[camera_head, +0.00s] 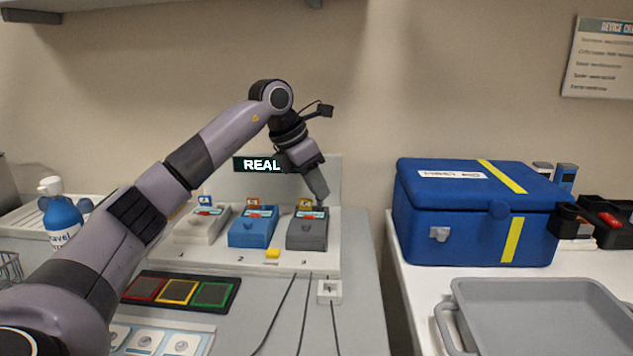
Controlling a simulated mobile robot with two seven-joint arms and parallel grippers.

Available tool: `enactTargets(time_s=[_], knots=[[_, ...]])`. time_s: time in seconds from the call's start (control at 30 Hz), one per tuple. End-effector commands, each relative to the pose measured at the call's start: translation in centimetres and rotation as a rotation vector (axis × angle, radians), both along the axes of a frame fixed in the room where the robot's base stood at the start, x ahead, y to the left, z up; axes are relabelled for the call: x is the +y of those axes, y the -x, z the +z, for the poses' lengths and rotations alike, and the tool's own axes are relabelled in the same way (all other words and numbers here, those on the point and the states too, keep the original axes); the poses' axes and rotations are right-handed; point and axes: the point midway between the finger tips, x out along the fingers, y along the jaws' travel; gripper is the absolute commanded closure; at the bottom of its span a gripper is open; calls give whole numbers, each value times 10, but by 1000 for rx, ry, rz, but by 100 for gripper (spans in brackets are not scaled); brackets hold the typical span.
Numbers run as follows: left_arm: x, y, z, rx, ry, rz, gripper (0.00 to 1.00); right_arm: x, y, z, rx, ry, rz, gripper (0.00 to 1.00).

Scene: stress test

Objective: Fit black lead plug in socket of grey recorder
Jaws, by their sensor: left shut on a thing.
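The grey recorder (307,232) stands at the right end of a row of three devices on a light stand, above the mark 3. It has a yellow tag at its back and a coloured panel on top. My left gripper (319,194) points down just above the back of this recorder. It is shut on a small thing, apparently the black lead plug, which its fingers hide. I cannot tell whether the plug touches the socket. Black leads (305,315) run down the bench in front of the stand. My right gripper is not in view.
A blue recorder (253,226) and a white one (201,224) stand left of the grey one. A blue case (475,235) and grey tray (540,320) are at right; a blue bottle (62,216) at left.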

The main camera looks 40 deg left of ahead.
Motion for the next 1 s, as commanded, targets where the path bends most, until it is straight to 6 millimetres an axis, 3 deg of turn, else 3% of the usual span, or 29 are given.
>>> enactTargets(time_s=[1.0], knots=[[0, 0, -7, 1, 0, 0, 100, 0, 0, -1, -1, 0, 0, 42]])
